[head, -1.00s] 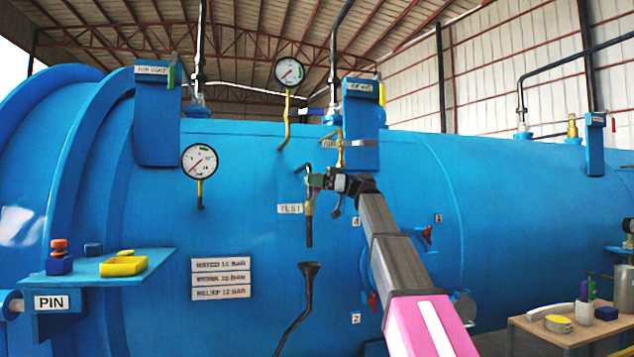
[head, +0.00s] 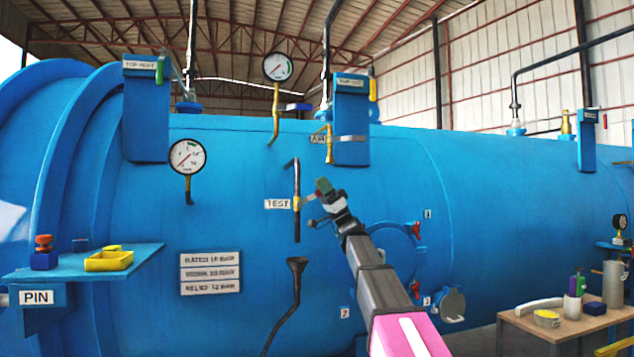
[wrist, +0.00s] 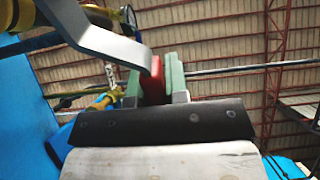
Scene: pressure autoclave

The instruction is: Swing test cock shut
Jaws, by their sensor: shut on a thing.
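The test cock (head: 297,203) is a brass valve on a dark vertical pipe, just right of the TEST label (head: 277,204) on the blue vessel. My gripper (head: 323,187) is right of the pipe, close to the cock. In the wrist view, the green fingers of my gripper (wrist: 158,82) are shut on a red handle grip (wrist: 156,72). A bent grey lever (wrist: 112,46) runs from this grip toward the upper left. In the head view the grip is mostly hidden by the gripper, and the lever's exact angle is hard to tell.
A dark funnel (head: 297,264) with a drain pipe stands below the cock. The AIR valve (head: 328,142) and a gauge (head: 277,68) are above. A side table (head: 530,325) with small items stands at the lower right. The vessel wall is close behind the gripper.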

